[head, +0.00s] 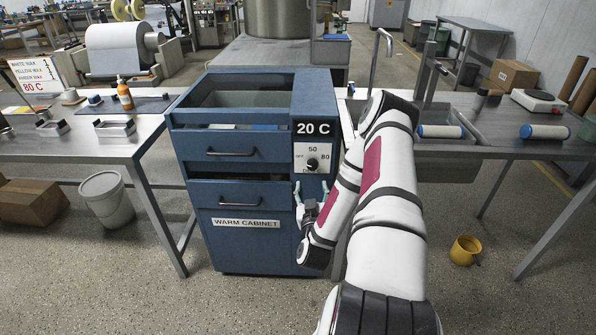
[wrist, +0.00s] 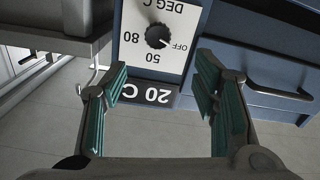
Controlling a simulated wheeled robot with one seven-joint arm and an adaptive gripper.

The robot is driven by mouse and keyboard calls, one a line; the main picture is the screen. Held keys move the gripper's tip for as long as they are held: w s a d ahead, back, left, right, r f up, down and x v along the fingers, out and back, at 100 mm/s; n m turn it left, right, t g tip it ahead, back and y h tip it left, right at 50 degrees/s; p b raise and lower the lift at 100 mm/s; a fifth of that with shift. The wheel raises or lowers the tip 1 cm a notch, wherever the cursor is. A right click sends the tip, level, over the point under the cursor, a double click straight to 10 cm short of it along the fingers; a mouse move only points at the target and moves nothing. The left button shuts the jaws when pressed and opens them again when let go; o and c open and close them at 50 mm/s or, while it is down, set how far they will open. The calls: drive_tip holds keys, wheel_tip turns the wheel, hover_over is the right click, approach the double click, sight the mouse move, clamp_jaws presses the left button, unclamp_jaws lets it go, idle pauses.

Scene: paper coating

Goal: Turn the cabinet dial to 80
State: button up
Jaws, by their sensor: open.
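The cabinet dial (head: 312,164) is a small black knob on a white plate marked OFF, 50, 80 and DEG C, on the blue warm cabinet (head: 200,250). The dark display (head: 315,128) above it reads 20 C. In the wrist view the plate appears upside down, with the dial (wrist: 158,36) near the top centre and the 20 C display (wrist: 150,94) below it. My gripper (head: 311,187) is open and empty, just below the dial in the head view. Its teal-padded fingers show at both sides of the wrist view (wrist: 160,105), apart from the dial.
Drawer handles (head: 232,152) stick out left of the dial panel. A steel table (head: 110,145) stands left of the cabinet, a sink bench (head: 500,147) right. A yellow mug (head: 464,250) and a white bucket (head: 107,200) are on the floor.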

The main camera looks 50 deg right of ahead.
sight(312, 166)
drive_tip(key=x, duration=1.3)
drive_tip(key=shift+s+d+b, duration=0.1)
drive_tip(key=shift+d+b, duration=0.15)
drive_tip(key=shift+b, duration=0.05)
drive_tip(key=c, duration=1.2)
